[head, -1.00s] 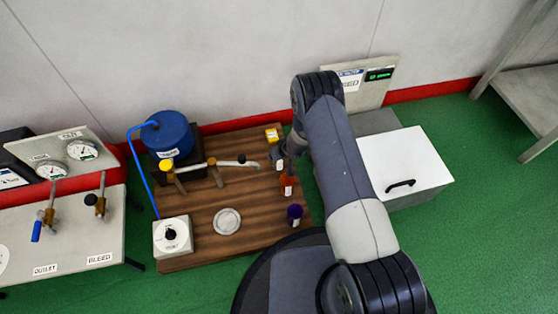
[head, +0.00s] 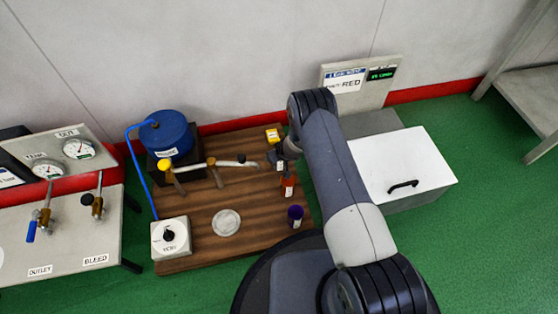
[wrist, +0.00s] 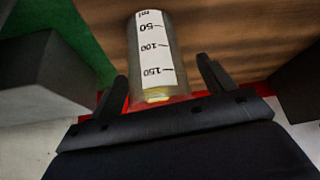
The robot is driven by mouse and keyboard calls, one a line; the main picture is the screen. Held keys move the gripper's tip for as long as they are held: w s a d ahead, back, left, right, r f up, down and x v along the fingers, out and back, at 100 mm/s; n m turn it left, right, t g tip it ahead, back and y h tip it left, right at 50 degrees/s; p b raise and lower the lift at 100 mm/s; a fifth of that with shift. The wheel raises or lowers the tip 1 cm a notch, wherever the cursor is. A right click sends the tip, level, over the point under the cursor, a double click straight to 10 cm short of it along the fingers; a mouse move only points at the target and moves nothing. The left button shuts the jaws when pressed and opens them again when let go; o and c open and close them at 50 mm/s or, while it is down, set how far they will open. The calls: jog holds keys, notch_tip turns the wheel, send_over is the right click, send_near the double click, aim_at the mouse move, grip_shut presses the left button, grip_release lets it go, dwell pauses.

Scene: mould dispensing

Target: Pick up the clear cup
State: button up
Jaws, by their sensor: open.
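The clear cup (wrist: 172,48) shows in the wrist view, with a white scale label reading 50, 100 and 150 and something yellowish at its near end. My gripper (wrist: 160,78) is open, with one finger on each side of the cup. A gap shows at each finger, and no grip is visible. The cup is mostly hidden there by my gripper and arm.
A white-lidded box (head: 400,160) stands right of my arm.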

jog(key=c, duration=1.1)
jog(key=shift+o, duration=0.2)
notch_tip(320, 180, up, 18)
jog(key=p, duration=1.1)
jog(key=shift+p, duration=0.4)
